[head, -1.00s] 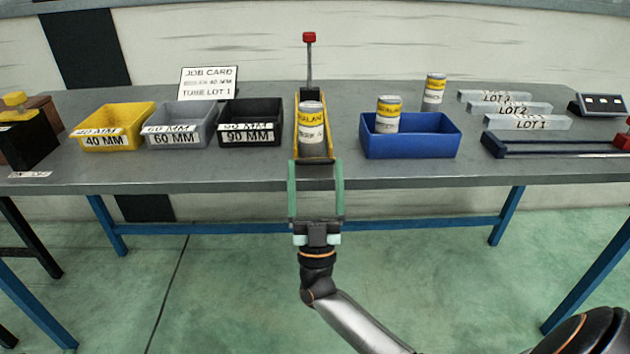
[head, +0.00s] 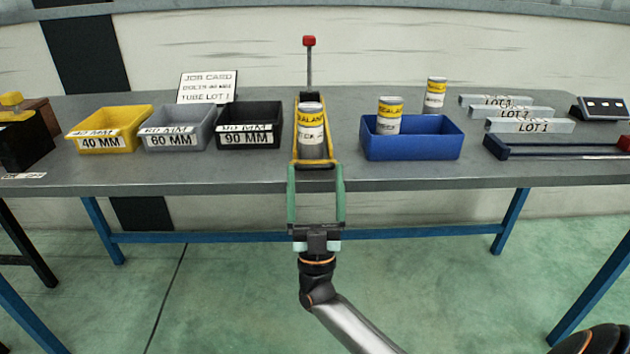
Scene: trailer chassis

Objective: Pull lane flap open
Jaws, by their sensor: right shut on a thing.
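The lane (head: 298,128) is a narrow yellow-edged channel in the middle of the table, with a red-topped post (head: 309,41) at its back. A white can with a yellow band (head: 311,122) stands in it. The lane flap (head: 314,163) is a low piece with a yellow edge across the lane's front end. My right gripper (head: 316,170) reaches in from below, its two long green fingers at either side of the lane's front. It is shut on the flap, with a wide gap between the fingers. How far the flap is open is hard to tell. My left gripper is not in view.
Yellow (head: 107,130), grey (head: 176,128) and black (head: 249,126) bins stand left of the lane, with a job card (head: 207,87) behind. A blue bin (head: 412,146) with one can stands to the right, another can (head: 435,95) behind it. Lot blocks (head: 529,126) lie farther right.

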